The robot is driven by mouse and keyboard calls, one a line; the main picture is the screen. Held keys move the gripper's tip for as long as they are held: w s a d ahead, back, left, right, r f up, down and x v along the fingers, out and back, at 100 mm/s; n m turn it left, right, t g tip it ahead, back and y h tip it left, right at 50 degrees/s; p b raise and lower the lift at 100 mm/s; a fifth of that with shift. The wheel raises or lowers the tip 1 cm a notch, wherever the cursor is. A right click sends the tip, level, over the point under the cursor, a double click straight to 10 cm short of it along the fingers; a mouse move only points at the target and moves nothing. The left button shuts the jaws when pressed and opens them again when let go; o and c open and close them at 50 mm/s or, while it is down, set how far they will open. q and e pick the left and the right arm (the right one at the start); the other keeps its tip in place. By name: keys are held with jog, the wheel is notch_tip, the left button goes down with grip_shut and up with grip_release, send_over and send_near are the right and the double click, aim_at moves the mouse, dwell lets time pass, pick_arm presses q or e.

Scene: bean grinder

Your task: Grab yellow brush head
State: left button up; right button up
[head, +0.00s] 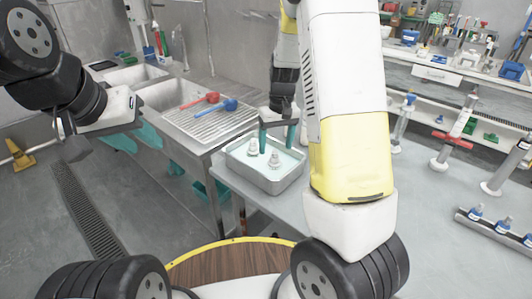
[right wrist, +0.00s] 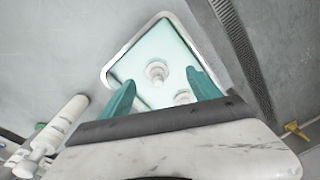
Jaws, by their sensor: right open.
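I see no clearly yellow brush head. Two small whitish stepped pieces stand in a metal tray (head: 272,184) of pale teal liquid: one white piece (head: 253,147) further back, another white piece (head: 274,161) nearer. My right gripper (head: 277,140) is open, pointing down over the tray with its teal fingers apart. In the right wrist view, the gripper (right wrist: 160,80) shows one white piece (right wrist: 158,72) between and beyond its fingers; the other (right wrist: 184,98) is partly hidden by the hand. My left gripper (head: 68,140) is far left, away from the tray; its jaws are unclear.
A red brush-like tool (head: 200,100) and a blue one (head: 223,106) lie on the ribbed drainboard (head: 208,126) behind the tray. Sinks stand further left. A cluttered bench (head: 455,75) and white piston-like pieces (head: 455,140) are at right. A grey table (head: 285,212) carries the tray.

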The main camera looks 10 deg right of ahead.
aim_at(274, 166)
jog(key=shift+h, duration=0.3)
jog(key=f, duration=0.3)
jog(key=w+f, duration=0.1)
jog(key=f, duration=0.7)
jog(key=shift+w+f, duration=0.1)
jog(key=shift+w, duration=0.3)
jog(key=c, duration=1.4)
